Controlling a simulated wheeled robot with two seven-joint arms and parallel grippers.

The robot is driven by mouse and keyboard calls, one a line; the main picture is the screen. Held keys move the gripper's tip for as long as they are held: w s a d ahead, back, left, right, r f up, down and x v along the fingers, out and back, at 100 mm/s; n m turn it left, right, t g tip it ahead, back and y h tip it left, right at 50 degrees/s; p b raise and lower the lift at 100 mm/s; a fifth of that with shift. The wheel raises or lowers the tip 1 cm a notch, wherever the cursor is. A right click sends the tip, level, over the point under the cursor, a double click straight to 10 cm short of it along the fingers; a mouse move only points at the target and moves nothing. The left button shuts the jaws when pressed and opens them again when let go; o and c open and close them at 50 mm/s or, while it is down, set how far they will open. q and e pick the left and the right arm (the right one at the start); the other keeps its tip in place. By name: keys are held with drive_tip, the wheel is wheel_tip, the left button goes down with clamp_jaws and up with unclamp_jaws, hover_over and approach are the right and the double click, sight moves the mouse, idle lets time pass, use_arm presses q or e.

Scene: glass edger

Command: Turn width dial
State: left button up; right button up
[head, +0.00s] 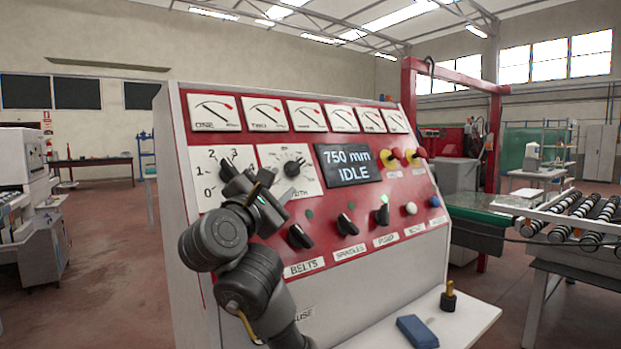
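The width dial (293,167) is a small dark knob on a white scale plate on the red panel. Its label is partly covered by my gripper, with only the last letters showing. My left gripper (276,185) is just below and left of the dial, pointing toward it. Its two dark fingertips look apart, with some of the white plate showing between them, and it looks empty. I cannot tell how far it is from the panel. The display (348,164) reads 750 mm and IDLE. My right gripper is not in view.
A larger dial (208,163) marked 0 to 4 sits left, partly behind my gripper. Below are black switches (347,224) and push buttons (411,208). A blue block (417,331) and a brass-tipped black piece (448,297) rest on the front ledge.

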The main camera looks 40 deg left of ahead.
sight(295, 167)
use_arm(q)
drive_tip(key=x, duration=0.6)
drive_tip(key=b+x, duration=0.1)
drive_tip(key=x, duration=0.1)
drive_tip(key=shift+w+a+r, duration=0.25)
drive_tip(key=shift+r, duration=0.25)
drive_tip(key=shift+w+a+r, duration=0.1)
drive_tip(key=shift+w+a, duration=0.15)
drive_tip(key=shift+w, duration=0.3)
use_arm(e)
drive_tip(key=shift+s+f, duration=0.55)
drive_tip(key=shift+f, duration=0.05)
use_arm(q)
drive_tip(key=shift+c, duration=0.7)
clamp_jaws()
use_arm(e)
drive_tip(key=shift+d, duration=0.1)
